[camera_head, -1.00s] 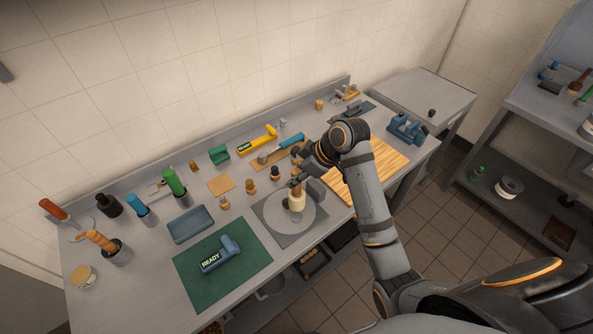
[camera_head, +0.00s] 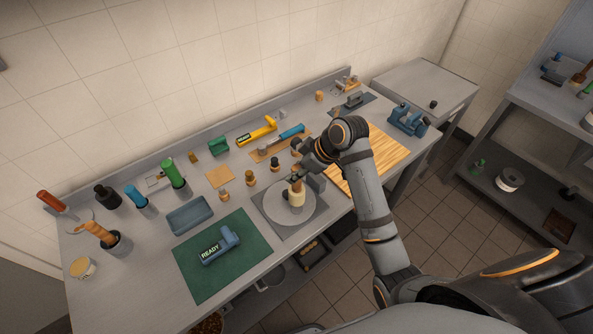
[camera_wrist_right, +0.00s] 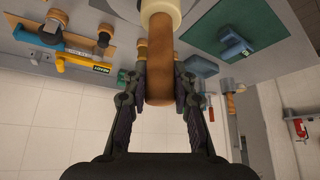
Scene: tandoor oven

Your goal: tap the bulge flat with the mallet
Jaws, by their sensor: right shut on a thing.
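My right gripper (camera_wrist_right: 158,85) is shut on the wooden handle of a mallet (camera_wrist_right: 160,60). The mallet has a pale cream head (camera_wrist_right: 160,10); in the head view the mallet (camera_head: 297,198) stands upright, head down, over a round grey plate (camera_head: 278,210) on a square grey mat. I cannot tell whether the head touches the plate. No bulge can be made out; the mallet and gripper cover part of the plate. My left gripper is not in view.
A green mat (camera_head: 195,280) with a blue tool marked READY (camera_head: 220,245) lies to the left. A wooden board (camera_head: 385,150) lies to the right, near a blue clamp-like tool (camera_head: 408,120). Several small knobs and a blue-handled hammer (camera_head: 290,132) lie behind the plate.

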